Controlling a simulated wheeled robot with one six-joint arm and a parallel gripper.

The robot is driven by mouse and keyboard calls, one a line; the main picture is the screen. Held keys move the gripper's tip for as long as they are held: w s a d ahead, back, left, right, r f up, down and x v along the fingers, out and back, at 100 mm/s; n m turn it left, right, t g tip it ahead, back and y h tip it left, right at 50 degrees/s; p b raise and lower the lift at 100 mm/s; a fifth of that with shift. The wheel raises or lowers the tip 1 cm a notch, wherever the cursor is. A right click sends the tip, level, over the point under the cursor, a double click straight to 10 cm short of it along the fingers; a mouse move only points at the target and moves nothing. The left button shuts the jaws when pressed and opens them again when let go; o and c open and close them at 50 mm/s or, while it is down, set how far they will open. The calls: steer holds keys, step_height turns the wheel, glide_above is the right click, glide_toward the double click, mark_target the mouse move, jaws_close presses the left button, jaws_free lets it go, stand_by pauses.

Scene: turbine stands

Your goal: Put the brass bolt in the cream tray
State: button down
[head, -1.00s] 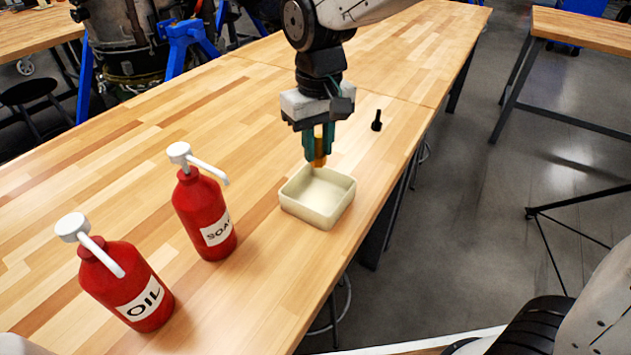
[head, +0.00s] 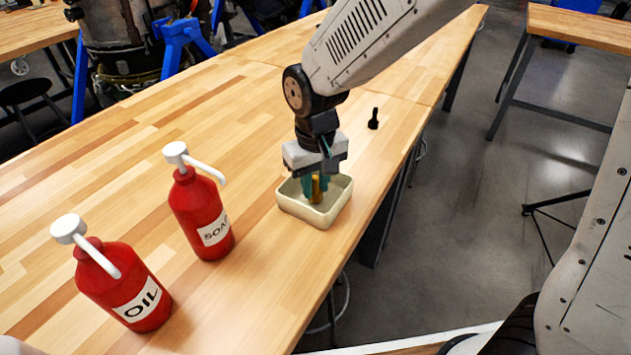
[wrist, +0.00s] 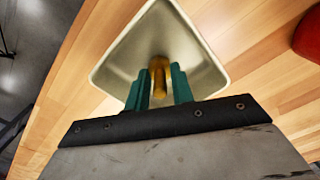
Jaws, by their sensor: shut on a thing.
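The brass bolt (head: 316,190) is held upright between the teal fingers of my gripper (head: 315,188). My gripper is shut on it. The cream tray (head: 324,219) sits on the wooden table near its right edge. The fingertips and bolt are inside the tray's rim. In the wrist view the bolt (wrist: 159,76) is between the fingers over the floor of the tray (wrist: 150,32). I cannot tell whether the bolt touches the tray floor.
A red soap bottle (head: 199,215) with a white pump stands left of the tray. A red oil bottle (head: 122,285) stands further left and nearer. A black bolt (head: 374,119) stands on the table behind the tray. The table's right edge is close to the tray.

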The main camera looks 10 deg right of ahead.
mark_target(315, 177)
steer(key=c, duration=1.2)
jaws_free()
steer(key=shift+f, duration=0.1)
step_height(315, 177, up, 12)
steer(key=shift+r, duration=0.2)
steer(key=s+d+r+m, duration=0.1)
steer(key=s+d+r, duration=0.1)
steer(key=s+d, duration=0.3)
steer(key=s+d+r+m, duration=0.1)
steer(key=s+d+r, duration=0.1)
steer(key=d, duration=0.5)
steer(key=s+d+f+m+t, duration=0.1)
steer(key=s+d+m, duration=0.1)
steer(key=s+d, duration=0.6)
steer(key=s, duration=0.4)
steer(key=shift+s+d+f, duration=0.3)
steer(key=shift+d, duration=0.1)
